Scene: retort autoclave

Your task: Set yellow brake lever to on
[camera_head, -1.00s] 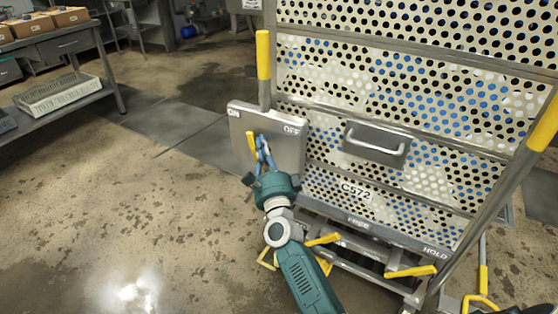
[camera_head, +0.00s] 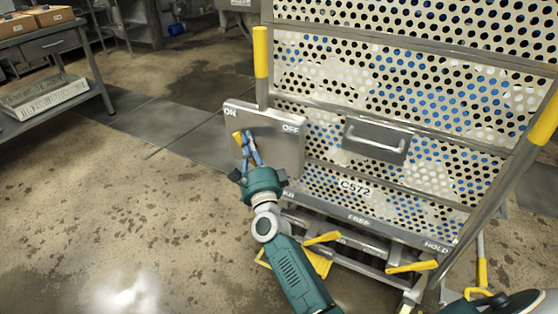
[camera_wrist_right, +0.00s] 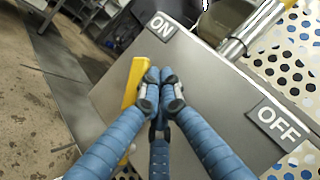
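The yellow brake lever (camera_head: 237,138) stands in front of a grey metal plate (camera_head: 275,157) marked ON at its left and OFF at its right. In the right wrist view the lever (camera_wrist_right: 132,92) lies just left of my fingers, its upper end nearer the ON label (camera_wrist_right: 161,26) than the OFF label (camera_wrist_right: 279,124). My right gripper (camera_head: 247,135) has its blue fingertips together, beside the lever on its OFF side and not around it. The fingertips (camera_wrist_right: 160,84) seem to touch the lever. The lever's lower end is partly hidden by a finger.
A perforated metal cart (camera_head: 400,110) with yellow-gripped handles stands behind and right of the plate. Yellow pedals (camera_head: 411,267) sit low on the cart near my right arm. A steel table (camera_head: 62,110) stands at the far left. The floor left of the plate is clear.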

